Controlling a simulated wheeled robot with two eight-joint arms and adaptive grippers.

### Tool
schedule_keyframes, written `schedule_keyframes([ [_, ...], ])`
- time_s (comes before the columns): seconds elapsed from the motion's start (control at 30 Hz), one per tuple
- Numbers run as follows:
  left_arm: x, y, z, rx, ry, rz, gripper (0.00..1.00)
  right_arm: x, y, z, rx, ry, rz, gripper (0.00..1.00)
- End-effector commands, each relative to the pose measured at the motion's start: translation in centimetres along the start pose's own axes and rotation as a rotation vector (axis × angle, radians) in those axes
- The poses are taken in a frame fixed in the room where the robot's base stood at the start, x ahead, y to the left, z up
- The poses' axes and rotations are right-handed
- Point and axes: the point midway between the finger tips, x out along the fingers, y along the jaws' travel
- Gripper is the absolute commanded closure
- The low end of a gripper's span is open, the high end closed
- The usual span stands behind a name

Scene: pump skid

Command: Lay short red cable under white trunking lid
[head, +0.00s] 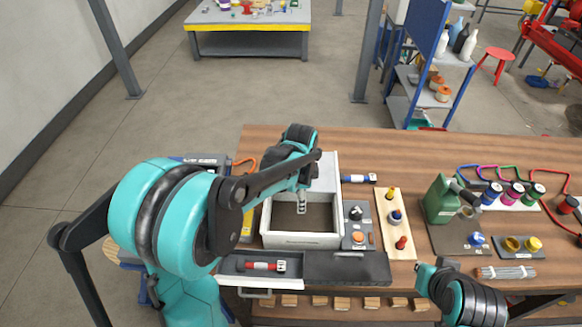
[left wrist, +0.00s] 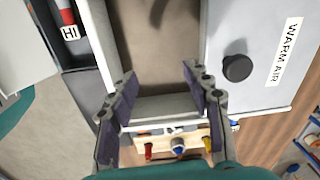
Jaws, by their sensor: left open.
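My left gripper (head: 301,203) is over the open light-grey box (head: 299,241). In the left wrist view its fingers (left wrist: 160,98) are apart, with nothing between them but the box wall and interior behind. A red cable (head: 548,178) arches at the far right of the bench, beside several other coloured cables; I cannot tell its length. An orange-red loop (head: 245,161) shows behind my left arm, partly hidden. I cannot clearly identify a white trunking lid. My right gripper (head: 430,270) is low at the right, apart from these cables; its fingers are unclear.
A grey sliding panel labelled WARM AIR with a black knob (left wrist: 237,68) adjoins the box. An open dark tray holds a red cylinder labelled HI (head: 262,266). A wooden peg board (head: 408,254), green can (head: 439,200) and spools (head: 513,194) stand rightward. The back bench edge is mostly clear.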

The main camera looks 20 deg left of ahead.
Motion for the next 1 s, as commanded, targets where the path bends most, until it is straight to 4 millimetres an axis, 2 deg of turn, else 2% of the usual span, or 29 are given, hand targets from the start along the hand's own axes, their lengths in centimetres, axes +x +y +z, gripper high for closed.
schedule_keyframes([
  [0.2,-2.8,1.8,1.2,-0.171,0.041,-0.073,0.51,0.3,0.0,0.2,0.000,0.000,0.000,1.00],
  [0.5,-5.8,4.6,2.9,-0.406,0.115,-0.161,0.51,0.6,0.0,0.5,0.000,0.000,0.000,1.00],
  [1.0,-8.1,9.5,5.8,-0.789,0.283,-0.275,0.51,1.1,0.0,0.8,0.000,0.000,0.000,1.00],
])
